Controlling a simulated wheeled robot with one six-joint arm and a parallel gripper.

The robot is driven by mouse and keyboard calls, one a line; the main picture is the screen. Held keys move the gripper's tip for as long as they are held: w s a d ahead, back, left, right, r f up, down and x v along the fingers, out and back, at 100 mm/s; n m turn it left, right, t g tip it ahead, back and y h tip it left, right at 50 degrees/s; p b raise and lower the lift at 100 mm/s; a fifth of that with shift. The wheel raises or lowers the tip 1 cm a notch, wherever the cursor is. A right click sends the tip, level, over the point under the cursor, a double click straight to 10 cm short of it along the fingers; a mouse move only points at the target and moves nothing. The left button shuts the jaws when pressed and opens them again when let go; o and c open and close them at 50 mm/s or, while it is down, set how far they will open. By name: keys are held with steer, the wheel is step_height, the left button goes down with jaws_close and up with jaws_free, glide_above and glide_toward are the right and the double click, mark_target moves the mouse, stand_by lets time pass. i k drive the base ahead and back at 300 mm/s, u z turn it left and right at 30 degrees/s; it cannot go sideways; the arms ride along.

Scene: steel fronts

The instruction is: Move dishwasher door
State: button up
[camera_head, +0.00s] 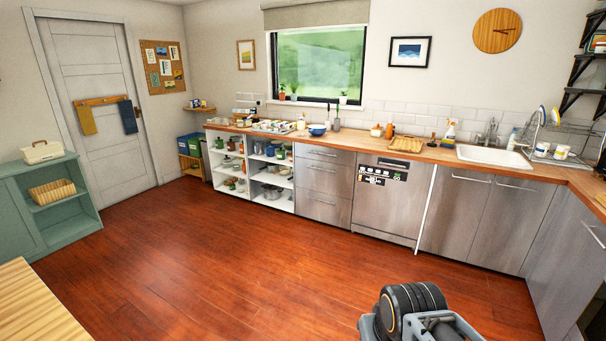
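The dishwasher (384,205) has a steel front with a dark control panel and labels near its top. It stands in the lower cabinet row, between a steel drawer unit and the steel sink cabinet. Its door is upright and looks shut, flush with the fronts beside it. A thin bar handle (389,164) seems to run across the top of the door. Part of my arm shows at the bottom edge, right of the middle, well apart from the dishwasher. My gripper's fingers are not in view.
The red wood floor (260,255) in front of the dishwasher is clear. Steel drawers (323,187) stand left of it, sink cabinet doors (455,210) right. Open white shelves (270,185) hold dishes. A wooden tabletop (40,305) is at lower left, a green cabinet (60,215) beyond.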

mark_target(391, 203)
steer(key=u, duration=0.1)
steer(key=i, duration=2.75)
steer(key=z, duration=0.8)
steer(key=i, duration=1.95)
steer(key=z, duration=0.55)
